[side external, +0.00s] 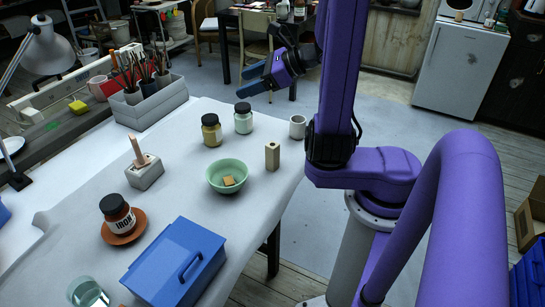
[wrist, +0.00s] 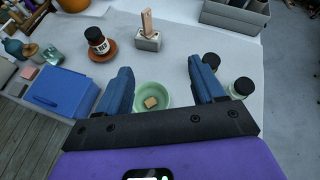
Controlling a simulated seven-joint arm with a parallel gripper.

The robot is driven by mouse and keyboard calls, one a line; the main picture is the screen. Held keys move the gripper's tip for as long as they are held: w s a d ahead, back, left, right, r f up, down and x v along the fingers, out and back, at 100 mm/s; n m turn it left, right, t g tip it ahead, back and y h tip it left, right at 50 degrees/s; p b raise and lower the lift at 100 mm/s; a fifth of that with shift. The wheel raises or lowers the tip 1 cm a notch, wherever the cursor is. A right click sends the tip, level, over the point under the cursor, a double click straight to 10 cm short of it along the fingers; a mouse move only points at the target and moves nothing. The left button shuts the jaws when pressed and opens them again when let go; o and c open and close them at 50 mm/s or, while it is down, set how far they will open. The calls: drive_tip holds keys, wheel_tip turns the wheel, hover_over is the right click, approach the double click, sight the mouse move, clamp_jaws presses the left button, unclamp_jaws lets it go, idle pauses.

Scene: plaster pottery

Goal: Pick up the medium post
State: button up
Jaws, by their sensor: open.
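A pale tan upright post (side external: 272,155) with a small hole near its top stands on the white table close to its right edge; I take it as the medium post. It does not show in the wrist view, perhaps hidden behind my gripper. A short tan block (side external: 228,181) lies in the green bowl (side external: 212,185), also seen in the wrist view (wrist: 151,102). A pinkish-tan stick stands in a grey block (side external: 146,177). My gripper (side external: 246,80) is open and empty, well above the table and apart from the post.
A blue lidded box (side external: 170,270) and an iron jar (side external: 118,215) on a terracotta saucer (side external: 130,238) stand at front left. A grey tool caddy (side external: 160,105) is at the back.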

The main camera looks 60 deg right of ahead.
drive_tip(key=s+d+m+t+h, duration=0.2)
drive_tip(key=s+d+m+h, duration=0.4)
drive_tip(key=s+d+m, duration=0.15)
approach(273, 145)
drive_tip(key=x, duration=0.4)
drive_tip(key=shift+w+d, duration=0.15)
drive_tip(key=shift+w, duration=0.2)
drive_tip(key=shift+w+f+g, duration=0.25)
drive_tip(key=shift+g, duration=0.05)
drive_tip(key=shift+x, duration=3.45)
drive_tip(key=shift+r, duration=0.1)
drive_tip(key=c, duration=1.2)
